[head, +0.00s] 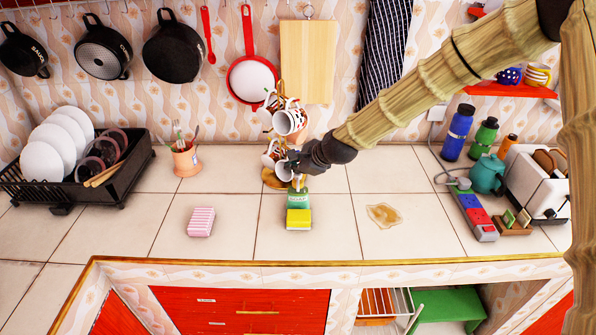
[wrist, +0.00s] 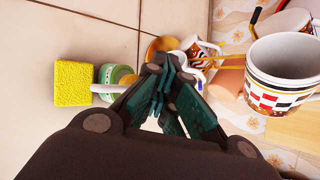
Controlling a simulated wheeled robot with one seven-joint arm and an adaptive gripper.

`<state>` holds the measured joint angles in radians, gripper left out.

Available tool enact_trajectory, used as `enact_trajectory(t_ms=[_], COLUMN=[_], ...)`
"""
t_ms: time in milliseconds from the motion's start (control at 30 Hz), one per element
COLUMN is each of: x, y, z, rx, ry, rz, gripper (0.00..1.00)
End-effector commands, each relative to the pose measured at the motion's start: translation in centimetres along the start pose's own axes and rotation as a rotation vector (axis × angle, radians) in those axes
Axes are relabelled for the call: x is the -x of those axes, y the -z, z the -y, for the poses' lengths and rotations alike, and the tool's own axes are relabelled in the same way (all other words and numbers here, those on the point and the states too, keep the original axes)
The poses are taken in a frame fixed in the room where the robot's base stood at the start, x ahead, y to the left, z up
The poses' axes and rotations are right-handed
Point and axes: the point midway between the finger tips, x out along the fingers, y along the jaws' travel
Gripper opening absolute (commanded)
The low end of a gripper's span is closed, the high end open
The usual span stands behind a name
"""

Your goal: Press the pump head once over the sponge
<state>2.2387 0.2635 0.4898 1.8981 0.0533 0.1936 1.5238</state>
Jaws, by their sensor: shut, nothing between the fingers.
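The soap dispenser (head: 298,197) is a green bottle labelled SOAP, upright on the tiled counter. In the wrist view its pump head (wrist: 108,86) is white, with the spout toward the yellow sponge, and part of the green bottle (wrist: 122,75) shows beside it. The yellow sponge (head: 298,219) lies just in front of the dispenser; it also shows in the wrist view (wrist: 73,83). My gripper (head: 298,168) is shut and empty, above and slightly behind the dispenser. In the wrist view its fingertips (wrist: 160,70) are together, to the right of the pump head. I cannot tell whether they touch it.
A mug tree with several mugs (head: 289,122) stands close behind my gripper; one mug (wrist: 285,75) is near in the wrist view. A pink striped sponge (head: 201,222) lies to the left, a brown spill (head: 384,215) to the right. The counter between them is mostly free.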

Motion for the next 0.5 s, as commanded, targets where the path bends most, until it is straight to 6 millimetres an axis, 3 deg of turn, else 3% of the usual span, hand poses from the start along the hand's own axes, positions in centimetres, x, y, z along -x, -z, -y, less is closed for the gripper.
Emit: enact_trajectory(t_ms=[500], x=[1.6], y=[-1.1], z=[1.1], rx=[0.0], ry=[-0.001], rz=[0.0], gripper=[0.0])
